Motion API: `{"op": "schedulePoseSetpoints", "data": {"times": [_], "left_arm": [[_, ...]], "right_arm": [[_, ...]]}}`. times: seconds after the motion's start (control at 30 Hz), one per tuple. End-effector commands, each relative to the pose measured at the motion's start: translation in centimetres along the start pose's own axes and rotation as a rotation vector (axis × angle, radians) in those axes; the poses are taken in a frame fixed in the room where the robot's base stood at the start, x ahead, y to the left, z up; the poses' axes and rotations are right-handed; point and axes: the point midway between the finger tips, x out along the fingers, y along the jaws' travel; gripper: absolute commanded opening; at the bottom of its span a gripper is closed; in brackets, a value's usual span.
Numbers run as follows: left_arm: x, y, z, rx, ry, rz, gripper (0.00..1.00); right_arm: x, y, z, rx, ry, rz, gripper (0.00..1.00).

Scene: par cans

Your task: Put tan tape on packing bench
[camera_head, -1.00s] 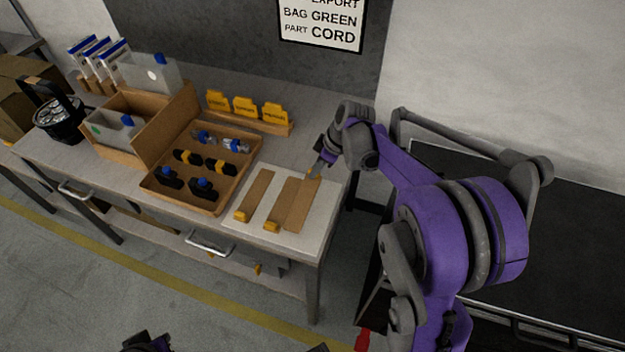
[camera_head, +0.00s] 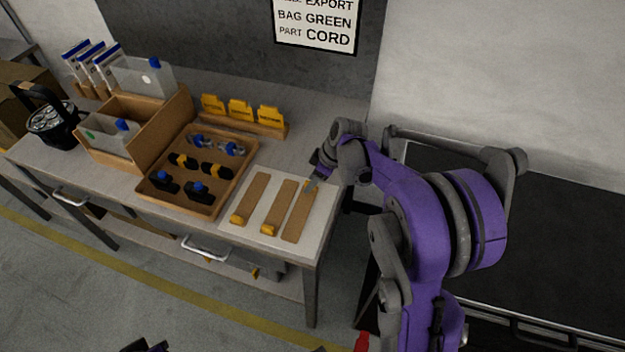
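Three tan strips with yellow ends lie side by side over a white board at the bench's right end: the left strip (camera_head: 251,198), the middle strip (camera_head: 279,206) and the right strip (camera_head: 298,214). The right strip has its yellow end at the far side; the other two have theirs at the near side. My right gripper (camera_head: 312,184) is at the right strip's far yellow end, pointing down. Its fingers are too small to tell whether they grip. A dark part of my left gripper (camera_head: 146,346) shows at the bottom edge, mostly cut off. The packing bench (camera_head: 95,178) is grey.
A wooden tray (camera_head: 209,210) with several connectors and clamps stands left of the white board (camera_head: 322,208). A dark surface (camera_head: 530,240) lies right.

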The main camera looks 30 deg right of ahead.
Motion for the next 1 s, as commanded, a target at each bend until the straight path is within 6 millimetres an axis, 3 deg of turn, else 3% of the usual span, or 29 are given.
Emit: {"op": "schedulePoseSetpoints", "data": {"times": [0.27, 0.7, 0.9, 1.0], "left_arm": [[-0.3, 0.0, -0.2, 0.000, 0.001, 0.000, 0.00], [-0.8, 0.0, -0.6, 0.000, 0.004, 0.000, 0.00], [-0.8, 0.0, -0.7, 0.000, 0.005, 0.000, 0.00], [-0.9, 0.0, -0.7, 0.000, 0.005, 0.000, 0.00]], "right_arm": [[-0.9, 0.0, -0.1, 0.001, 0.000, 0.001, 0.48], [-9.7, 0.0, -0.1, 0.002, 0.001, 0.001, 0.48], [-11.9, 0.0, -0.1, 0.001, 0.000, 0.000, 0.48], [-12.2, -1.0, -0.3, 0.016, -0.007, 0.005, 0.48]]}}
